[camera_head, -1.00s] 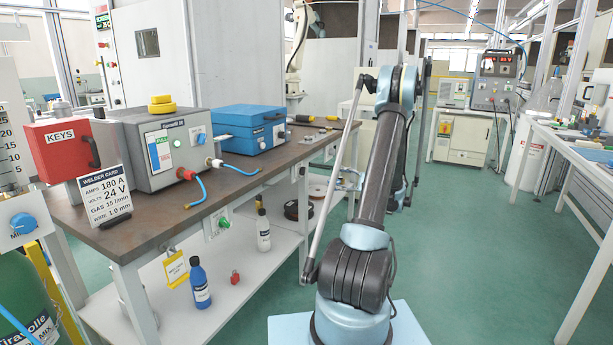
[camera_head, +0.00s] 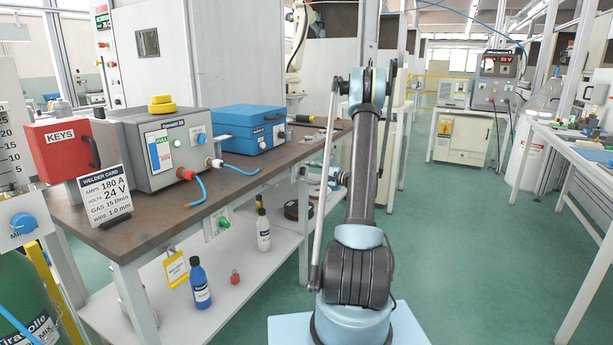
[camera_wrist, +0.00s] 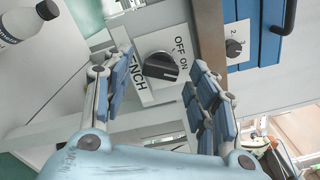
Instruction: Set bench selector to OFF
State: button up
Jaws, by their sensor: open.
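The bench selector (camera_wrist: 160,67) is a black rotary knob on a white plate in the wrist view. The plate reads BENCH, with OFF and ON printed to the right of the knob. I cannot tell for sure which word its pointer faces. My gripper (camera_wrist: 159,62) is open, with its blue-padded fingers to the left and right of the knob. A gap shows on both sides, and nothing is held. In the head view my gripper (camera_head: 332,181) is small and low beside the bench's front edge. The selector cannot be made out there.
The bench (camera_head: 140,232) carries a blue case (camera_head: 250,118), a grey power unit (camera_head: 168,160), a red key box (camera_head: 62,150) and a welder card (camera_head: 106,193). Bottles stand on its lower shelf, one white (camera_head: 263,232), one blue (camera_head: 200,283). The green floor to the right is clear.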

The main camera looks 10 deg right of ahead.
jog(key=shift+w+a, duration=0.2)
jog(key=shift+a, duration=0.1)
jog(key=shift+c, duration=0.3)
jog(key=c, duration=1)
jog(key=n, duration=1.2)
jog(key=shift+s+f, duration=0.1)
